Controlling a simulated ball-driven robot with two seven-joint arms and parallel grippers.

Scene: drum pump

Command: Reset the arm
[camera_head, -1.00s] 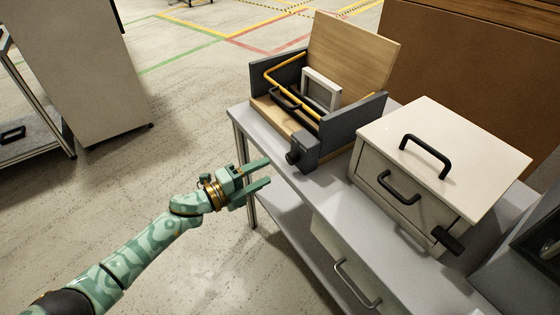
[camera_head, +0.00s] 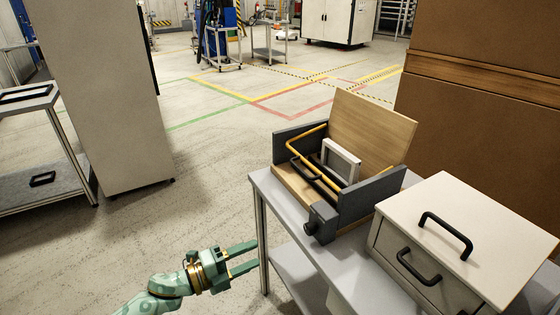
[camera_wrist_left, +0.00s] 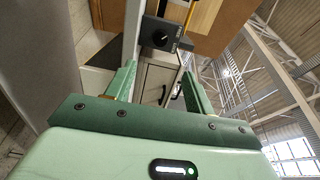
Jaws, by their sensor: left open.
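My left gripper (camera_head: 244,258) is green with brass-coloured parts. It is open and empty in the head view, left of the grey table (camera_head: 262,180) and apart from it. In the left wrist view its two fingers (camera_wrist_left: 160,82) stand apart with nothing between them. My right gripper is in neither view.
On the table stand a wooden fixture (camera_head: 290,183) with grey side walls, yellow bar and upright board, and a white box (camera_head: 440,215) with black handles. A tall grey cabinet (camera_head: 100,90) stands at the left. Open floor (camera_head: 200,180) lies between.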

